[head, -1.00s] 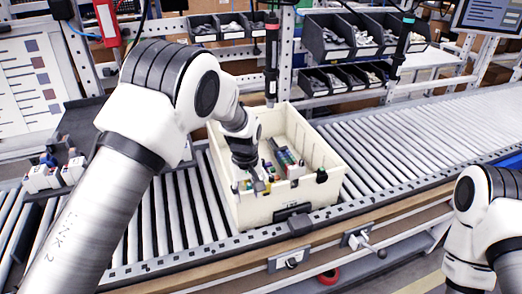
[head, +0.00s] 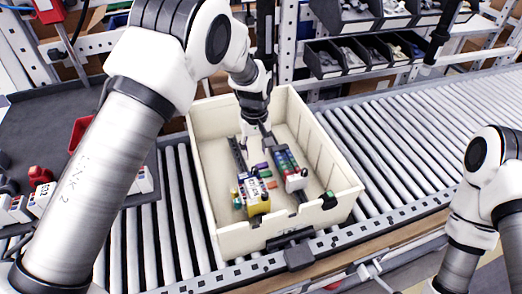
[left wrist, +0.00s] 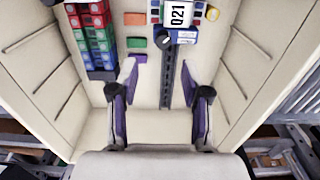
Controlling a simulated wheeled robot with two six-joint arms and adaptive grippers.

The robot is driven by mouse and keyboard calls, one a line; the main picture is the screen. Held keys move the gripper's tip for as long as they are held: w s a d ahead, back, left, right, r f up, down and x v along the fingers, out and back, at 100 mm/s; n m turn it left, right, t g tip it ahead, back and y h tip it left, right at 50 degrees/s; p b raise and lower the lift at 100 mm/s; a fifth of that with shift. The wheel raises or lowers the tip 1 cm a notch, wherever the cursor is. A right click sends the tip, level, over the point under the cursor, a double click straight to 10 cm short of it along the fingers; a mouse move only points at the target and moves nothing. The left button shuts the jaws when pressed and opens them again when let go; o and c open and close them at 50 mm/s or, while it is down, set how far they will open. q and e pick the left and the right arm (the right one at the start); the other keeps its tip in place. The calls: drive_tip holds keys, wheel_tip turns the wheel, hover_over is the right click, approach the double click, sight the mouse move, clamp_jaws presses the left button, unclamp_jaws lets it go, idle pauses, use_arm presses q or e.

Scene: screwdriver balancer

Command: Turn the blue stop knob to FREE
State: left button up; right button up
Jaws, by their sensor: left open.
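I cannot make out a blue stop knob or a FREE mark. My left gripper (head: 256,137) is over the far half of a cream crate (head: 341,180). In the left wrist view its two purple-lined fingers (left wrist: 158,92) are apart, with nothing gripped between them. A module marked 021 (left wrist: 178,14), with a blue face (left wrist: 182,36), lies in the crate beyond the fingertips; it also shows yellow and white in the head view (head: 257,193). A dark round part (left wrist: 163,38) is beside the blue face. My right gripper is out of view; only its arm shows.
The crate stands on a roller conveyor (head: 415,130). Inside are a strip of coloured blocks (left wrist: 92,38) and a dark slotted rail (left wrist: 168,75). A dark vertical tool (head: 440,30) hangs beyond. Dark parts bins (head: 350,55) stand behind. Crate walls surround my left gripper.

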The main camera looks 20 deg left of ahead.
sight(255, 168)
use_arm(q)
drive_tip(key=shift+s+a+f, duration=0.15)
drive_tip(key=shift+s+a, duration=0.05)
drive_tip(key=shift+s+f+p, duration=0.2)
drive_tip(key=shift+f+p, duration=0.1)
drive_tip(key=shift+f, duration=0.25)
drive_tip(key=shift+s+f+p, duration=0.2)
drive_tip(key=shift+f+p, duration=0.05)
drive_tip(key=shift+f, duration=0.25)
drive_tip(key=f, duration=0.3)
drive_tip(key=f+p, duration=0.1)
drive_tip(key=shift+w+d+f, duration=0.15)
drive_tip(key=shift+w+f, duration=0.05)
drive_tip(key=shift+w, duration=0.15)
drive_tip(key=shift+f, duration=0.25)
drive_tip(key=shift+s, duration=0.1)
clamp_jaws()
